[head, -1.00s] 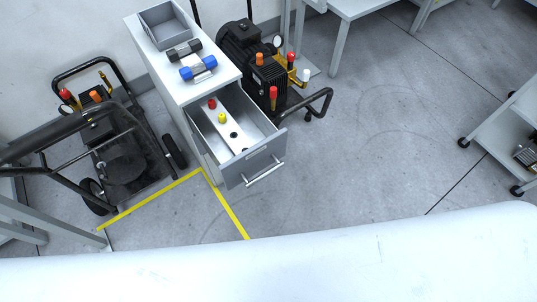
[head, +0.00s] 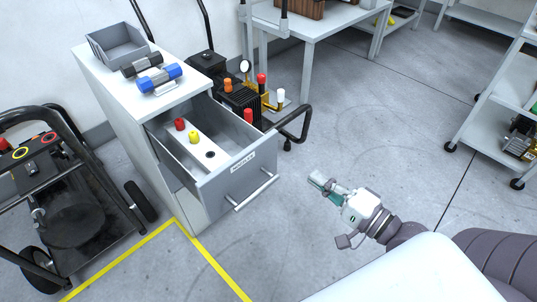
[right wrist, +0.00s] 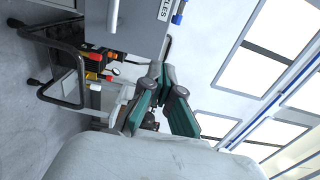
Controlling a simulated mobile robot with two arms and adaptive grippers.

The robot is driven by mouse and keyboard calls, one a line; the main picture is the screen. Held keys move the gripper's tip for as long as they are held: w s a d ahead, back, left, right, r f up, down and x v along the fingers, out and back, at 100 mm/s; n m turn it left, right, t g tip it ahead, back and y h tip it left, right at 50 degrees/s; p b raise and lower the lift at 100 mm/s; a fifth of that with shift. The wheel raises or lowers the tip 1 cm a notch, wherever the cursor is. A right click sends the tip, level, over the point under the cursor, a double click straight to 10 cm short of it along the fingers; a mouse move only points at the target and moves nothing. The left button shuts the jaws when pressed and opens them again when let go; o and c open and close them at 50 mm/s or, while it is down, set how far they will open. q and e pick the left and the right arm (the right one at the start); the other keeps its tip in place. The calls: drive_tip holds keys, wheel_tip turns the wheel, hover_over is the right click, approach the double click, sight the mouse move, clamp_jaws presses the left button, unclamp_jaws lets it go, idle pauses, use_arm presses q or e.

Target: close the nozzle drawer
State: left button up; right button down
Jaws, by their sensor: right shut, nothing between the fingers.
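The nozzle drawer (head: 222,184) is pulled out of the white cabinet (head: 112,104), with a bar handle (head: 252,190) on its grey front. Inside it a white holder (head: 199,146) carries a red nozzle (head: 180,124) and a yellow nozzle (head: 194,136). My right gripper (head: 314,178) is shut and empty, to the right of the handle and apart from it. In the right wrist view its fingers (right wrist: 166,72) show below the drawer front (right wrist: 146,22), whose handle (right wrist: 113,16) is at the upper left. My left gripper is not in view.
A grey bin (head: 118,46) and dumbbell-like parts (head: 158,78) lie on the cabinet top. A black pressure washer (head: 240,98) stands behind the drawer, its bar handle (head: 298,122) reaching right. Another machine (head: 65,190) stands left.

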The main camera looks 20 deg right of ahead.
sight(267, 141)
drive_tip(key=x, duration=1.2)
drive_tip(key=shift+d, duration=0.1)
drive_tip(key=shift+x, duration=0.75)
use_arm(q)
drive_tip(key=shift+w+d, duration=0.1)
use_arm(e)
drive_tip(key=shift+f, duration=0.1)
